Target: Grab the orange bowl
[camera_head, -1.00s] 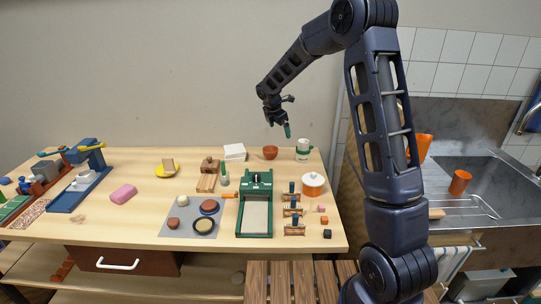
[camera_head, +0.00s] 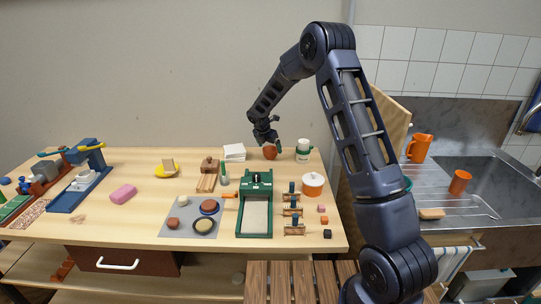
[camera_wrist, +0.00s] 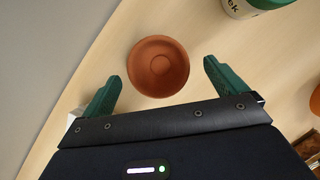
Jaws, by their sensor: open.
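The orange bowl (camera_head: 270,153) stands upright at the back of the wooden table in the head view, partly hidden by my gripper. In the wrist view the bowl (camera_wrist: 158,66) is empty and seen from above, terracotta in colour. My gripper (camera_wrist: 162,84) is open, its two green fingers on either side of the bowl's near part, with a gap on each side. In the head view my gripper (camera_head: 266,143) is low over the bowl. I cannot tell its exact height above the table.
A white block (camera_head: 234,152) lies to the left.

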